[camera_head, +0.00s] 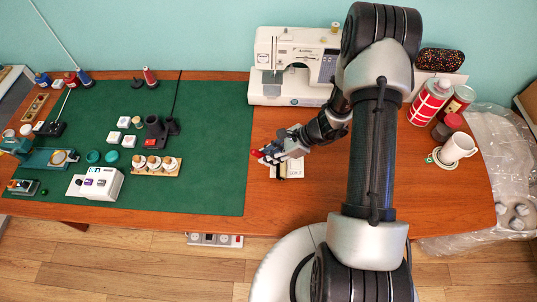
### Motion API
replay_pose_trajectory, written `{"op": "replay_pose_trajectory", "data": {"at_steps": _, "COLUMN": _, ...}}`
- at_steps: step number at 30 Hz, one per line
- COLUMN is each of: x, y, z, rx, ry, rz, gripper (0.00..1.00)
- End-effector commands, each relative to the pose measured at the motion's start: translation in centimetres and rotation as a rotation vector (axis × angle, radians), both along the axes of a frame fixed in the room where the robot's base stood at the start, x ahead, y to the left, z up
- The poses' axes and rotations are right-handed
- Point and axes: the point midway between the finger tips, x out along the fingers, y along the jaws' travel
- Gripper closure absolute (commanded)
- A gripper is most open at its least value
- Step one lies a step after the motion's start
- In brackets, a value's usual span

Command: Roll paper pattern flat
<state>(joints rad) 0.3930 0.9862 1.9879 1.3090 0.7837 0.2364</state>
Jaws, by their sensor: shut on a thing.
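My gripper (268,154) is low over the bare wooden part of the table, just right of the green mat. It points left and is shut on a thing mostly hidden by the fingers. A small red part shows at the fingertips; I cannot tell whether it belongs to the gripper or to the held thing. A small cream and white item (294,169) with dark strips lies under and beside the gripper, partly covered. It may be the paper pattern, but it is too small to tell. No other paper pattern stands out.
A white sewing machine (292,60) stands behind the gripper. A green mat (215,150) with several small tools covers the table's left side. Cans (430,100) and a white mug (458,148) stand on the right. Bare wood (270,205) lies free in front of the gripper.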

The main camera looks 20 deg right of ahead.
Motion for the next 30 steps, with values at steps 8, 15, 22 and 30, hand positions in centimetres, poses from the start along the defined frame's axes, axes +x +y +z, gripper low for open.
{"op": "replay_pose_trajectory", "data": {"at_steps": 8, "x": -0.2, "y": -0.7, "z": 0.0, "rx": -0.001, "ry": 0.002, "rz": -0.001, "gripper": 1.00}}
{"op": "replay_pose_trajectory", "data": {"at_steps": 15, "x": -0.6, "y": -1.7, "z": 0.1, "rx": 0.000, "ry": 0.001, "rz": -0.001, "gripper": 1.00}}
{"op": "replay_pose_trajectory", "data": {"at_steps": 22, "x": -0.6, "y": -1.7, "z": 0.1, "rx": 0.000, "ry": 0.001, "rz": 0.001, "gripper": 1.00}}
{"op": "replay_pose_trajectory", "data": {"at_steps": 30, "x": -0.7, "y": -2.2, "z": 0.0, "rx": 0.000, "ry": 0.001, "rz": -0.001, "gripper": 1.00}}
